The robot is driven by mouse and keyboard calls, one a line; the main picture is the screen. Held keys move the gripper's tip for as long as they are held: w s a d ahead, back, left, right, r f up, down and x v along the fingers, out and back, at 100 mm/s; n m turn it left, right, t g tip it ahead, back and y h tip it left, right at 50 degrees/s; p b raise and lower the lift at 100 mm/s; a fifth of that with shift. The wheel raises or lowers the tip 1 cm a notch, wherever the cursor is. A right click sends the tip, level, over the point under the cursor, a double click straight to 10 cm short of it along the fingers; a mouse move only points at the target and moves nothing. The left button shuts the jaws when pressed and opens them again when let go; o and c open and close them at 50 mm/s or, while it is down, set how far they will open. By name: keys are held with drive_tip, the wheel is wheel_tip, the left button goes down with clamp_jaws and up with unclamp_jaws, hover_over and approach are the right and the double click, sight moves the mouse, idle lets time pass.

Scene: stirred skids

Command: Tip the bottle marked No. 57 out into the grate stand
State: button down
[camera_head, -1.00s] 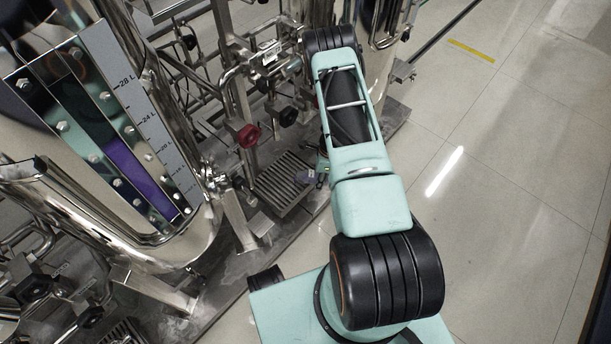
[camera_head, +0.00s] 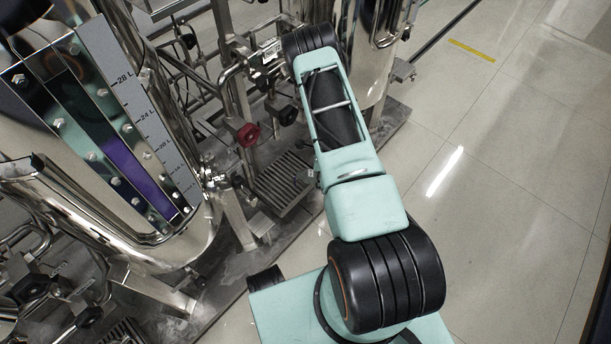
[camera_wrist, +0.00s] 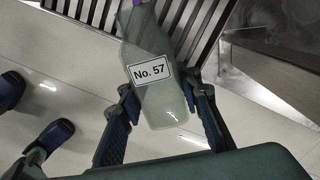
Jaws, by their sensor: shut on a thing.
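The bottle marked No. 57 (camera_wrist: 162,100) is pale, clear and greenish, with a white label facing the wrist camera. My gripper (camera_wrist: 159,84) is shut on its body, one finger on each side. Its neck points to the top of the wrist view, where a bit of purple shows at the cut-off edge. The grate stand (camera_wrist: 187,22) lies behind the neck in the wrist view. In the head view the grate stand (camera_head: 279,184) is on the floor plinth, left of my arm. There my arm hides most of the gripper and bottle.
A shiny tank (camera_head: 190,235) with a litre scale and purple liquid in its sight glass stands left of the grate. A red valve knob (camera_head: 247,134) and pipework stand behind the grate. Tiled floor (camera_head: 510,190) to the right is clear.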

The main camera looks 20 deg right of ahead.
idle(0.5)
drive_tip(key=shift+r+g+h+b, duration=0.15)
drive_tip(key=shift+g+h+b, duration=0.35)
drive_tip(key=shift+h+b, duration=0.25)
idle(1.4)
